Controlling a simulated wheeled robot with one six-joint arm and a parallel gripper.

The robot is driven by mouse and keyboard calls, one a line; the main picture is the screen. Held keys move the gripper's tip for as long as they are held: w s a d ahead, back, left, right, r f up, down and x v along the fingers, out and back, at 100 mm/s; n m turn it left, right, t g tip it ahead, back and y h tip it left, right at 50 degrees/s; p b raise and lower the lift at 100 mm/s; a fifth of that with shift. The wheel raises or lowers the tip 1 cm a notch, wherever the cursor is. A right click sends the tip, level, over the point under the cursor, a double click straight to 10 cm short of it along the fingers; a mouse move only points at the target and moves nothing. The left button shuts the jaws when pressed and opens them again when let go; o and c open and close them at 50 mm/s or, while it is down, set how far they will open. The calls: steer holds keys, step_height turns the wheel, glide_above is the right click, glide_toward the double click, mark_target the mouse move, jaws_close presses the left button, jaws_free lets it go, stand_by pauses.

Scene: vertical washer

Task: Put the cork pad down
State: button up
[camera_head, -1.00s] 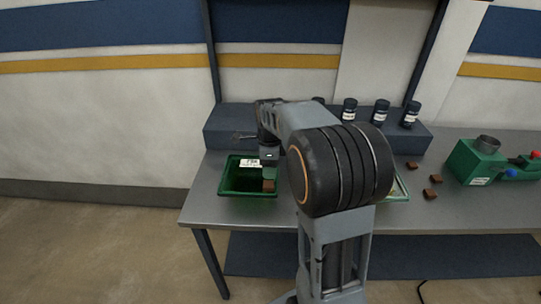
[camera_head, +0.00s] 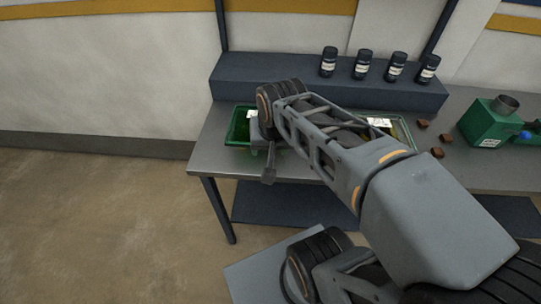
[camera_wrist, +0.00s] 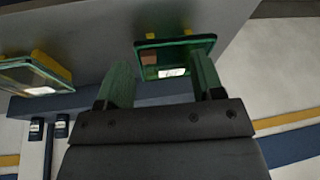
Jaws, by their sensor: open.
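My gripper (camera_wrist: 160,78) is open in the wrist view, its two green fingers apart with nothing between them. Beyond the fingertips is a green tray (camera_wrist: 205,42), and a brown cork pad (camera_wrist: 148,57) lies inside it, clear of the fingers. In the head view my arm covers much of this green tray (camera_head: 238,128), at the left end of the table, and the pad in it is hidden. More brown pads (camera_head: 423,123) lie loose on the table to the right.
A second green-edged tray (camera_head: 402,130) with a white label is partly behind my arm; it also shows in the wrist view (camera_wrist: 35,75). Several dark labelled bottles (camera_head: 364,64) stand on the raised shelf (camera_head: 290,82). A green machine (camera_head: 487,122) is at the right.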

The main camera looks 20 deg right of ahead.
steer(key=n, duration=0.1)
steer(key=s+f+n, duration=0.1)
steer(key=s+n, duration=0.1)
steer(key=shift+s+a+f+n+t, duration=0.15)
steer(key=shift+s+a+n+t, duration=0.15)
steer(key=shift+a+n, duration=0.1)
